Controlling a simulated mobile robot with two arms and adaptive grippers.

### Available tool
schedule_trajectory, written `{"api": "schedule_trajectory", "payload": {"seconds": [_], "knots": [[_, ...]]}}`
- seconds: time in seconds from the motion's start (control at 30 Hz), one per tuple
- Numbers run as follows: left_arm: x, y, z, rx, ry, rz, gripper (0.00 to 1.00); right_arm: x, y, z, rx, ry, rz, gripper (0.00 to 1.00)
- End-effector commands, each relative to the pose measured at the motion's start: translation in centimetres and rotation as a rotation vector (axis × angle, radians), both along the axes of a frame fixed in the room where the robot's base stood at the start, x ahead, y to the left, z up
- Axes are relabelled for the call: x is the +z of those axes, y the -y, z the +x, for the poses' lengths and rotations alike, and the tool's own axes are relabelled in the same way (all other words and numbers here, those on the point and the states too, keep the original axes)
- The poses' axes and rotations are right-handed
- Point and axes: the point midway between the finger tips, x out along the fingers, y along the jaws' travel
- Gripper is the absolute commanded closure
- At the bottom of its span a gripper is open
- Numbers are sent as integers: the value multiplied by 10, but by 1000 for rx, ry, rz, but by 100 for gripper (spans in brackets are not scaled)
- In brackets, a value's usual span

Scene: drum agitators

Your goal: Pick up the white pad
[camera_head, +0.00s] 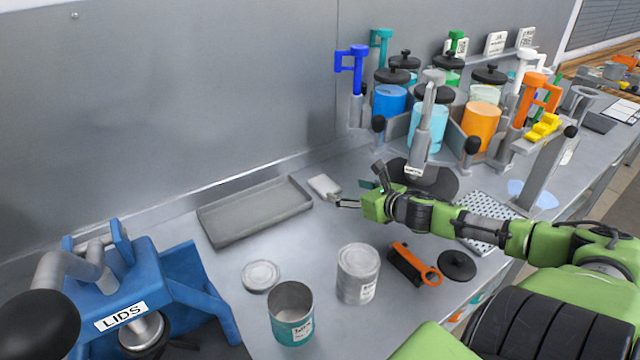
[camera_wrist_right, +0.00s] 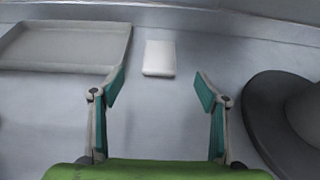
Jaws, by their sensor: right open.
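The white pad (camera_head: 324,186) is a small, pale block lying flat on the grey bench, just right of the shallow grey tray. In the right wrist view the pad (camera_wrist_right: 159,58) lies beyond the fingertips, roughly centred between them. My right gripper (camera_head: 352,193) is close to the pad in the head view. Its two teal-padded fingers are spread apart in the wrist view (camera_wrist_right: 160,90), with nothing between them. My left gripper is not in view.
The grey tray (camera_head: 255,209) sits left of the pad. A dispenser rack with a dark round base (camera_head: 437,181) is at right. A blue lids press (camera_head: 190,290) is at front left.

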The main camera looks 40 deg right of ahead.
Motion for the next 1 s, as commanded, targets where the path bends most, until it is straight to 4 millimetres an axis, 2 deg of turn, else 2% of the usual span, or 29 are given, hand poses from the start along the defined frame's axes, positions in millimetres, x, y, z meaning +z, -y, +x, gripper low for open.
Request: {"api": "schedule_trajectory", "payload": {"seconds": [0.27,0.57,1.0], "knots": [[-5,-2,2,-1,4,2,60,-7,2,21,0,4,-1,32],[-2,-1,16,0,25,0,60,-15,5,42,-3,3,2,32],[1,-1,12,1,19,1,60,-28,8,71,0,2,1,32]]}}
